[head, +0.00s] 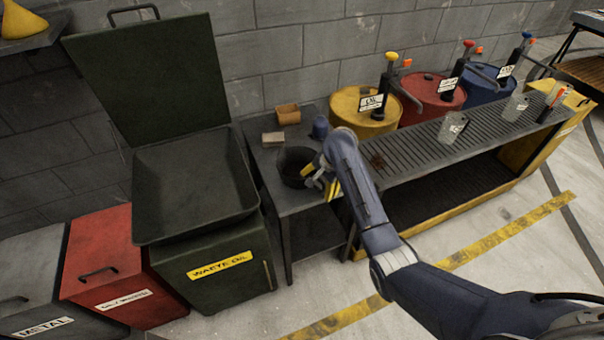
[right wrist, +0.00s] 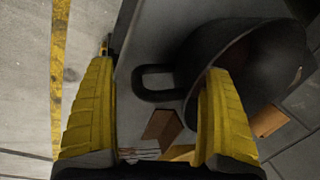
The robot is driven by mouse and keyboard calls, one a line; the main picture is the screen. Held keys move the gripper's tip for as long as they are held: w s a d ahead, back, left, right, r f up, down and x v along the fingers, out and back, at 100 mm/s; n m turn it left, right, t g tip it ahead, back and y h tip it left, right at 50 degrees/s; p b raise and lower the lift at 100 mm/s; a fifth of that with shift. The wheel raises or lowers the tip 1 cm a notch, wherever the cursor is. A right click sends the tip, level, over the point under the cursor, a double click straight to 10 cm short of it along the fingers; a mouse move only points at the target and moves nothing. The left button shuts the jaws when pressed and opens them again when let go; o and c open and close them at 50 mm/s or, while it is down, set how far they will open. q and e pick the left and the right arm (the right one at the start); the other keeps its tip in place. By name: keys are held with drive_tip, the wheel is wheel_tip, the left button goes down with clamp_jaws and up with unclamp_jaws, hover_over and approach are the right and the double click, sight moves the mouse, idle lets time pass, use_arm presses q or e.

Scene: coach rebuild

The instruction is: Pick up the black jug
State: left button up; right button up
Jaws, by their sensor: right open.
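The black jug (head: 294,160) stands on the small grey side table, its front right side partly covered by my right gripper (head: 320,180). In the right wrist view the dark jug (right wrist: 245,70) fills the upper right. Its loop handle (right wrist: 158,70) shows between the two yellow fingers of the right gripper (right wrist: 160,66), which are spread apart with nothing held. The finger on the right overlaps the jug's body in the picture; I cannot tell if it touches. My left gripper is not in view.
A brown box (head: 288,114), a pale block (head: 273,139) and a blue-grey container (head: 320,128) stand behind the jug. The waste oil bin (head: 215,262) with its raised lid is on the left. A slatted bench (head: 440,150) with yellow, red and blue drums behind it is on the right.

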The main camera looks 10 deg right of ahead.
clamp_jaws()
idle(0.8)
